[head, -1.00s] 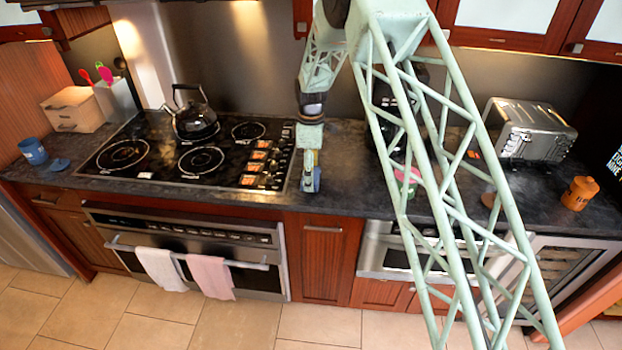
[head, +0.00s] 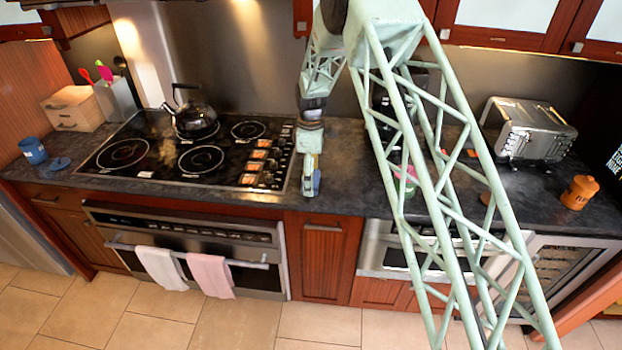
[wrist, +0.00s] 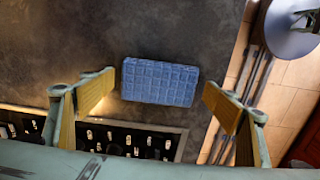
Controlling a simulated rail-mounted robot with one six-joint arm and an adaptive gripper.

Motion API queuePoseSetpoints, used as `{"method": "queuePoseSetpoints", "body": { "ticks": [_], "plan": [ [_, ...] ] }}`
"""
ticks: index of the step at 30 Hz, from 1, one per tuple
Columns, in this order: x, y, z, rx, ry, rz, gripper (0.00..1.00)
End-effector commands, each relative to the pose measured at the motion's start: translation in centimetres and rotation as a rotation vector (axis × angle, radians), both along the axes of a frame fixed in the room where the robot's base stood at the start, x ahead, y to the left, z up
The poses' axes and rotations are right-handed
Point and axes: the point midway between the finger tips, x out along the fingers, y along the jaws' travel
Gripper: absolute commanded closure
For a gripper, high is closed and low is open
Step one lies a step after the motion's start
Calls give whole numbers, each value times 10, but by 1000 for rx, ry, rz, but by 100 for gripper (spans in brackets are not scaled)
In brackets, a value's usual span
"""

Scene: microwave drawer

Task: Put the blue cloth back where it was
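The blue cloth (wrist: 160,82) is a flat, quilted rectangle on the dark countertop in the wrist view. My gripper (wrist: 160,92) is open, with one yellow-padded finger on each side of the cloth and a gap at both ends. The fingers do not appear to touch it. In the head view my gripper (head: 311,182) is low over the counter, just right of the cooktop. A small bit of blue shows beside it there, and the rest is hidden by the gripper.
The cooktop (head: 190,152) with a kettle (head: 195,121) lies to the left. The oven rail below carries a white towel (head: 161,268) and a pink towel (head: 210,275). A toaster (head: 527,130) and an orange jar (head: 579,192) stand right. The counter's front edge is close to the gripper.

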Motion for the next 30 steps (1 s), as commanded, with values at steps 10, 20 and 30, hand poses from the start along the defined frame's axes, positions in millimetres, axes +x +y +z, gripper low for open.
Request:
{"method": "queuePoseSetpoints", "body": {
  "ticks": [10,20,30],
  "plan": [
    [0,0,2,0,0,0,19],
    [1,0,25,1,-2,0,19],
    [1,0,72,1,-2,0,19]
  ]
}}
